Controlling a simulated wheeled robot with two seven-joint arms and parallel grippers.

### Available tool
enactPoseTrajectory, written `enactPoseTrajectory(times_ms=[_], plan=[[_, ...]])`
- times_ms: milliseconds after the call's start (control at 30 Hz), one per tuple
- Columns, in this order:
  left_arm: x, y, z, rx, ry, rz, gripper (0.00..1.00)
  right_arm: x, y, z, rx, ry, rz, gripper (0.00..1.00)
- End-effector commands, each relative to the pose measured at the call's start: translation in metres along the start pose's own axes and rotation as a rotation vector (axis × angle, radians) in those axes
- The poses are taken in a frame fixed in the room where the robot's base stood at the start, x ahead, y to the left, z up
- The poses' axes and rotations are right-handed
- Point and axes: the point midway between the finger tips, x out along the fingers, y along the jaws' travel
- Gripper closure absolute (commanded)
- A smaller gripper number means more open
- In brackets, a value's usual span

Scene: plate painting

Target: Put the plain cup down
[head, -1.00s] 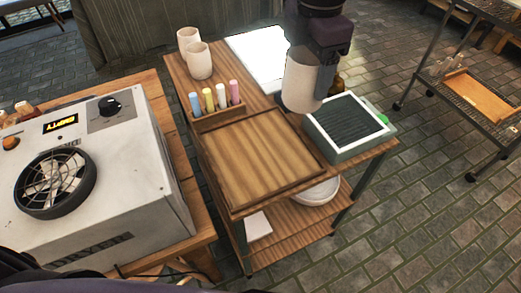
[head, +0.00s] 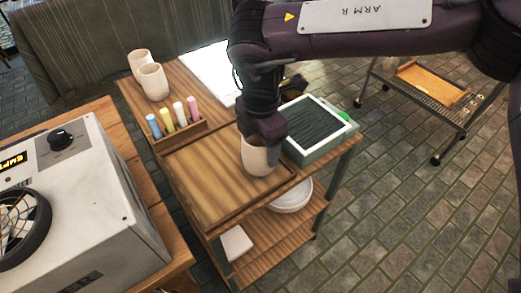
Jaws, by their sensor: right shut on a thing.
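The plain cup (head: 258,158), cream coloured and without any pattern, is upright at the right end of the wooden tray (head: 205,190) on the cart. My right gripper (head: 264,132) comes down over the cup from above and is shut on it. The gripper hides the cup's rim and upper far side. The cup's base appears at the tray's surface, but I cannot tell whether it touches. My left gripper is not in view.
Two other cream cups (head: 152,82) stand at the cart's back left. A rack of coloured sticks (head: 180,131) borders the tray. A grey box with a dark ribbed top (head: 316,127) is close on the right. The tray's left and middle are clear.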

Motion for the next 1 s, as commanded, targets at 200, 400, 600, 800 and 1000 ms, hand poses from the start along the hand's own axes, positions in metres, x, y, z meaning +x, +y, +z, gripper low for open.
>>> enactPoseTrajectory(times_ms=[200,400,600,800,1000], plan=[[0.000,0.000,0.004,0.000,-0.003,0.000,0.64,0.027,0.000,0.000,0.000,0.000,0.000,0.61],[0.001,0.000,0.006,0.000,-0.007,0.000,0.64,0.027,0.000,0.000,0.000,0.000,0.001,0.61],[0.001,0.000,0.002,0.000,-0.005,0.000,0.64,0.030,0.000,0.000,0.000,0.000,-0.001,0.20],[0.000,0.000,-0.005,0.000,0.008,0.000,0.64,0.030,0.000,0.000,0.000,0.000,-0.001,0.08],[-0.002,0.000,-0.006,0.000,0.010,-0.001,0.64,0.027,0.000,0.000,0.000,-0.001,0.000,0.08]])
